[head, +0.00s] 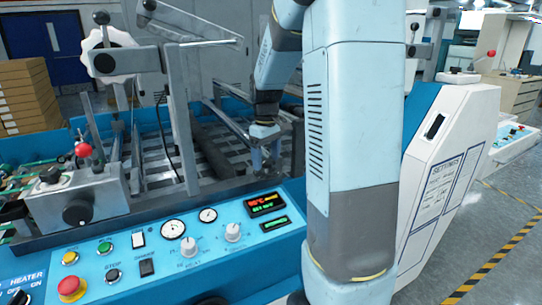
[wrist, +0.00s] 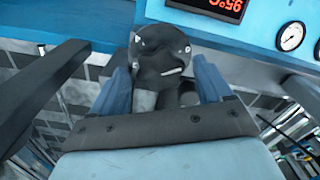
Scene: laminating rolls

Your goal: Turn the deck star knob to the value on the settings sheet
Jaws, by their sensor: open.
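A dark, lobed star knob (wrist: 160,50) with a small white mark shows in the wrist view. My gripper (wrist: 163,75) is open, with one blue finger on each side of this knob. I cannot tell whether either finger touches it. In the head view my gripper (head: 265,165) points down over the slatted deck behind the control panel. The knob cannot be made out clearly there. The settings sheet (head: 440,185) is on the sloped white side panel at the right, and its values are too small to read.
The blue control panel (head: 215,262) carries gauges, dials, buttons and a lit red display (head: 266,203). Grey frame posts and a bar (head: 180,120) rise left of my gripper. A white handwheel (head: 105,62) and a red-balled lever (head: 84,151) stand farther left.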

